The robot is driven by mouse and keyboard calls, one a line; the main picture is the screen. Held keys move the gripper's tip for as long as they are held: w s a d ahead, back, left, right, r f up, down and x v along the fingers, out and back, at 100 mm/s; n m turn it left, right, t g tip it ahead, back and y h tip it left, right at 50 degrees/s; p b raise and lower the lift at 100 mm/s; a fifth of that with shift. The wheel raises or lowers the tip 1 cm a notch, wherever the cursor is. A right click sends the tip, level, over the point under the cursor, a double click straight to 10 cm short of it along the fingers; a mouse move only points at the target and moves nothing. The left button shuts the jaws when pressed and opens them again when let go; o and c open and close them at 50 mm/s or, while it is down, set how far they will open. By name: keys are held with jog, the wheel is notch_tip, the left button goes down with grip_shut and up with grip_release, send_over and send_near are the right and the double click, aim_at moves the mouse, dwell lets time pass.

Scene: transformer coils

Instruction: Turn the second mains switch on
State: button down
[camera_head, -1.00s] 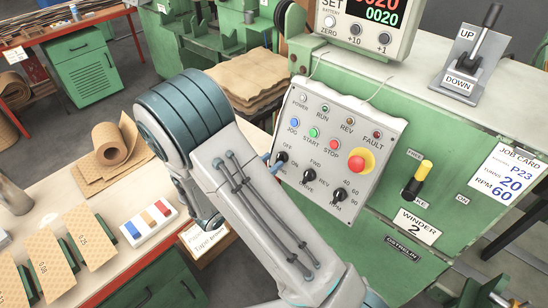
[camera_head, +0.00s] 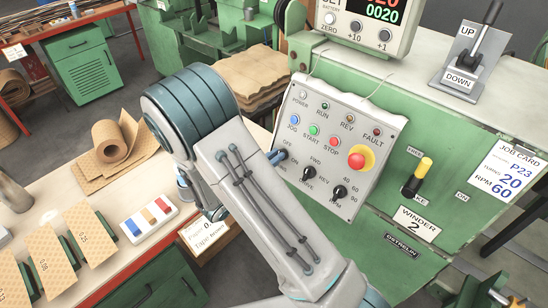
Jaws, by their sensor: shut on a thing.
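The mains switch is the black rotary knob (camera_head: 283,153) marked OFF and ON at the left edge of the grey control panel (camera_head: 296,133). My own arm hides most of the gripper and the lower left of the panel. The knob's exact angle is too small and covered to tell. The POWER lamp (camera_head: 303,96) looks pale and unlit.
The red stop button (camera_head: 357,160) and the DRIVE (camera_head: 308,173) and RPM (camera_head: 339,191) knobs sit close by on the panel. A yellow-topped brake lever (camera_head: 424,168) is to the right. A bench with a paper roll (camera_head: 112,143) is at the left.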

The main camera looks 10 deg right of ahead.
jog(key=shift+f+m, duration=0.1)
jog(key=shift+m, duration=0.2)
jog(key=shift+m+g+y+b, duration=0.2)
jog(key=shift+m+g+b, duration=1.05)
jog(key=shift+m+b, duration=1.7)
jog(key=shift+m+g+y+b, duration=0.2)
jog(key=shift+m+g+b, duration=1.45)
jog(key=shift+m, duration=2.05)
jog(key=shift+m+g+y+b, duration=0.2)
jog(key=shift+m+g+b, duration=0.6)
jog(key=shift+m+b, duration=2.4)
jog(key=shift+m, duration=0.25)
jog(key=c, duration=1.5)
grip_release()
